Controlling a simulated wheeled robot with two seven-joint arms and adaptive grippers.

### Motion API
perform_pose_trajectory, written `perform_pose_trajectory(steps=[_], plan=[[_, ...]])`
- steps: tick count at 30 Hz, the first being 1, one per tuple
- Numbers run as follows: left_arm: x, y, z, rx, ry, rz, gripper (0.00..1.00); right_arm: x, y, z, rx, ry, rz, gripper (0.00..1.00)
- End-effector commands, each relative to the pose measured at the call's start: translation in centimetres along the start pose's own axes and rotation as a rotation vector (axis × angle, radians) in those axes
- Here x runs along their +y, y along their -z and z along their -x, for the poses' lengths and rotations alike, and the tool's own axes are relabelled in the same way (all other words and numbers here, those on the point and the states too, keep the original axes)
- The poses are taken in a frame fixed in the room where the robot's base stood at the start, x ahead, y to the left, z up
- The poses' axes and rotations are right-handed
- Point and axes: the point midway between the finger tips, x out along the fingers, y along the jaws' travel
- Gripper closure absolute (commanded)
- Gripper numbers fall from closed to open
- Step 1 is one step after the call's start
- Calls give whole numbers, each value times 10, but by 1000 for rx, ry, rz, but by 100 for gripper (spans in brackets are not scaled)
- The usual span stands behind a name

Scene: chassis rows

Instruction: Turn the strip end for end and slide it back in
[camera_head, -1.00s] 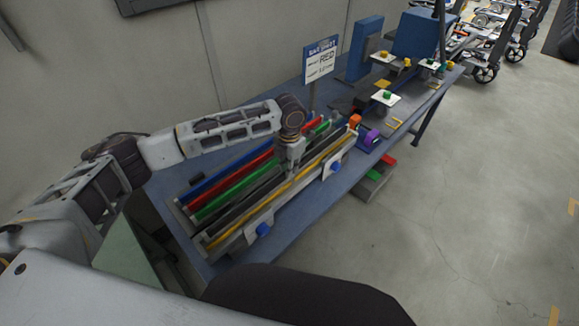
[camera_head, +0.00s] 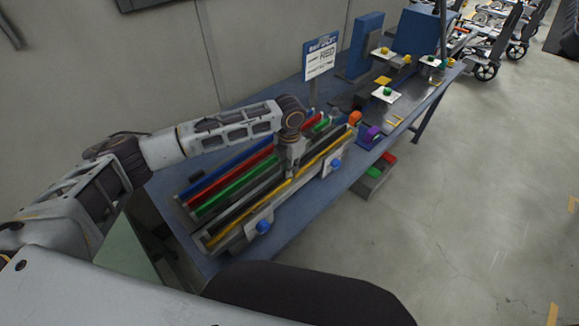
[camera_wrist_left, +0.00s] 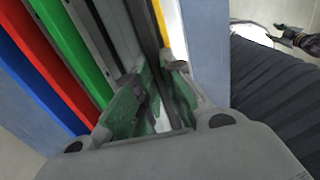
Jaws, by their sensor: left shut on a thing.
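My left gripper (camera_head: 291,172) reaches down onto the fixture of long parallel strips on the blue bench. Its green-padded fingers (camera_wrist_left: 155,88) are shut on a dark strip (camera_wrist_left: 143,25), which runs lengthwise between them. A yellow strip (camera_head: 264,215) lies just beside it on the front side; it also shows in the left wrist view (camera_wrist_left: 160,18). Behind are a green strip (camera_head: 226,196), a red strip (camera_head: 214,190) and a blue strip (camera_head: 221,173). The fingers hide part of the dark strip, so I cannot tell whether it sits fully in its channel.
White plates with blue knobs (camera_head: 263,226) stand along the fixture's front edge. A sign (camera_head: 320,55) stands behind its far end. A purple part (camera_head: 370,134) and blue blocks (camera_head: 366,45) are farther along the bench (camera_head: 305,224). The floor at right is open.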

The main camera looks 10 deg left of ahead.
Motion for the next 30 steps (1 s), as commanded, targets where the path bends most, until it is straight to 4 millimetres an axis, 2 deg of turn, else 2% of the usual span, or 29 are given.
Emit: perform_pose_trajectory(steps=[4,5,10,23,30], plan=[[-1,0,-1,0,1,0,100,0,0,0,0,0,0,60],[-1,0,-2,0,1,0,87,0,0,0,0,0,0,60],[-1,0,-1,0,1,0,65,0,0,0,0,0,0,60],[0,0,1,1,1,0,64,-1,0,0,1,1,-1,60],[0,0,20,-2,0,0,64,-1,0,0,0,1,-1,60]])
